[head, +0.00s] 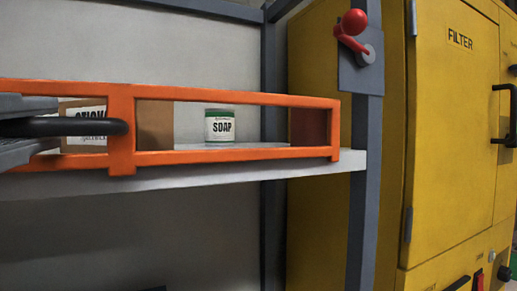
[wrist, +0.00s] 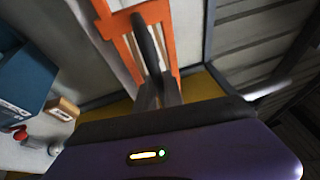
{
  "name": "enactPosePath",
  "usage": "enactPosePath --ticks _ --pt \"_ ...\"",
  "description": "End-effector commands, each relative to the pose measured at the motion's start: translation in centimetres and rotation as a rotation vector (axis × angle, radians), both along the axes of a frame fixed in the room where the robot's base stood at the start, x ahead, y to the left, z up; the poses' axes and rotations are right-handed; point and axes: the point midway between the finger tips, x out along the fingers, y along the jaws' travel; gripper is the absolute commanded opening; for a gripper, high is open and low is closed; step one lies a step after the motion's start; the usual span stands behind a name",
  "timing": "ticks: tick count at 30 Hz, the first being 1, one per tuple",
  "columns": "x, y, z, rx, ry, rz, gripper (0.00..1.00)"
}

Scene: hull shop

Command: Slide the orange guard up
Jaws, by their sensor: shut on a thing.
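The orange guard (head: 235,97) is an open rectangular frame across the front of a pale shelf (head: 240,176). Its lower rail lies just above the shelf's front edge. A black bar handle (head: 95,127) is on its left part. My gripper (head: 40,127) comes in from the left edge of the head view, shut on this handle, one grey finger above and one below. In the wrist view the fingers (wrist: 155,90) close on the black handle (wrist: 145,42), with the orange guard (wrist: 121,50) behind it. The guard's left end is out of the head view.
Behind the guard stand a soap tin (head: 220,126) and brown boxes (head: 155,125). A red lever (head: 352,30) sits on a grey post (head: 366,140) at right, beside a yellow filter cabinet (head: 455,130). A blue bin (wrist: 25,80) shows in the wrist view. Space below the shelf looks mostly clear.

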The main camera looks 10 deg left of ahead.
Motion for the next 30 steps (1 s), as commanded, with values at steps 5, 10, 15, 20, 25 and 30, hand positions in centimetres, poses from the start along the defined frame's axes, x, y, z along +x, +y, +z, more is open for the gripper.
enactPosePath --ticks 5,10,15,20,25,30 --pt "-0.1 0.0 0.7 0.007 -0.017 0.002 0.0" --pt "-0.1 0.0 0.7 0.007 -0.016 0.003 0.22" --pt "-0.1 0.0 0.6 0.006 -0.014 0.002 0.22" --pt "-0.1 0.0 0.5 0.006 -0.012 0.002 0.22" --pt "-0.3 -0.1 0.4 0.006 -0.012 0.002 0.22" --pt "-2.3 -0.3 -0.2 0.006 -0.014 0.005 0.22"
